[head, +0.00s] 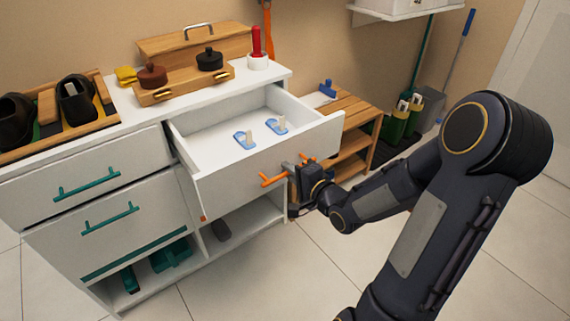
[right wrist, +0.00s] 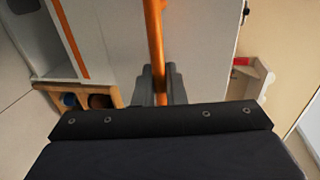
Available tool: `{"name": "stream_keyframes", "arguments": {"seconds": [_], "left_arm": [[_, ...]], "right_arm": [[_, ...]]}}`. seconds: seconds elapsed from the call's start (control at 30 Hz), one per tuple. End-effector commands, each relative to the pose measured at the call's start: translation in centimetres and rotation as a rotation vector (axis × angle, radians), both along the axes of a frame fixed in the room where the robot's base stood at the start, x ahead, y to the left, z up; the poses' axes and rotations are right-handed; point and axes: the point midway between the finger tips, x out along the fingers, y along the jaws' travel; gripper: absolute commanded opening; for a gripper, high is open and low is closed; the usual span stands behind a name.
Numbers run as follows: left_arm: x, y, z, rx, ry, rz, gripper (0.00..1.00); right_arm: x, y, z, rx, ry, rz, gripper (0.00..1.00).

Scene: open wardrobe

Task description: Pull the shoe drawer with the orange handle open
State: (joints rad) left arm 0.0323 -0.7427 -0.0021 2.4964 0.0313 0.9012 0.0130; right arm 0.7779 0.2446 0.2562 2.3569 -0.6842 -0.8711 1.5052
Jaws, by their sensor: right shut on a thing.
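The shoe drawer (head: 252,163) stands pulled out from the white cabinet in the head view, its inside showing. A pair of blue and white sandals (head: 262,132) lies in it. Its orange handle (head: 273,179) runs across the drawer front. My right gripper (head: 299,168) is shut on this handle near its right part. In the right wrist view the orange handle (right wrist: 155,45) passes between the fingers of the right gripper (right wrist: 160,85). My left gripper is not in either view.
Two closed drawers with teal handles (head: 88,184) are on the left. The cabinet top holds a wooden box (head: 184,82) and a shoe tray (head: 55,140). A wooden rack (head: 352,120) stands behind the drawer's right side. The floor in front (head: 300,270) is clear.

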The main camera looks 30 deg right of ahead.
Motion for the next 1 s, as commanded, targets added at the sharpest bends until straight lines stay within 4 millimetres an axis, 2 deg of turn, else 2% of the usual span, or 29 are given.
{"name": "stream_keyframes", "arguments": {"seconds": [0.17, 0.53, 0.57, 0.63, 1.0], "left_arm": [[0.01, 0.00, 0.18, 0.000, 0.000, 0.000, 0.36], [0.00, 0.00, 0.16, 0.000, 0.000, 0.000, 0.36], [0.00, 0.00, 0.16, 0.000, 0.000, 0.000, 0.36], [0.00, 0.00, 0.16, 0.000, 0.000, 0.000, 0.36], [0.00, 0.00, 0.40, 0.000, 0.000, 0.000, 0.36]], "right_arm": [[-0.67, -0.05, -0.04, 0.001, 0.001, 0.000, 0.00], [-0.73, -0.05, -0.08, 0.001, 0.002, 0.000, 0.00], [-0.73, -0.05, -0.08, 0.001, 0.002, 0.000, 0.14], [-0.72, -0.05, -0.07, 0.001, 0.001, 0.000, 0.24], [-1.28, -0.17, 0.17, -0.001, 0.001, -0.001, 0.25]]}}
